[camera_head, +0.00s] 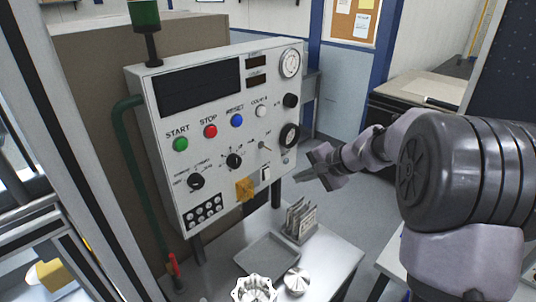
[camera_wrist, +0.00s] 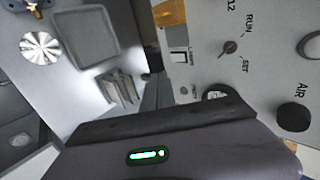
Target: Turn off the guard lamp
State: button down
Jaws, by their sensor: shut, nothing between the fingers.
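The grey control panel (camera_head: 215,120) stands tilted at the centre of the head view. A small rocker switch (camera_head: 266,174) sits low on its right side, and it also shows in the wrist view (camera_wrist: 180,57) with small lettering beside it that I cannot read surely. A dark green lamp (camera_head: 145,14) stands on a post at the panel's top left and looks unlit. My gripper (camera_head: 313,169) is shut and empty, to the right of the panel's lower right edge, apart from the switch. In the wrist view its dark body fills the bottom.
A yellow part (camera_head: 245,189) sticks out left of the switch. A RUN/SET toggle (camera_wrist: 229,47) and black AIR knob (camera_wrist: 294,117) are nearby. Below, the bench holds a grey tray (camera_head: 268,254), a slotted rack (camera_head: 300,220) and round metal parts (camera_head: 296,281). Floor behind my gripper is open.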

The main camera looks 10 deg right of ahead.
aim_at(267, 174)
jog(key=x, duration=0.4)
jog(key=w+r+x, duration=0.1)
jog(key=x, duration=0.8)
jog(key=shift+w+a+r, duration=0.3)
jog(key=shift+w+a, duration=0.05)
jog(key=shift+a, duration=0.1)
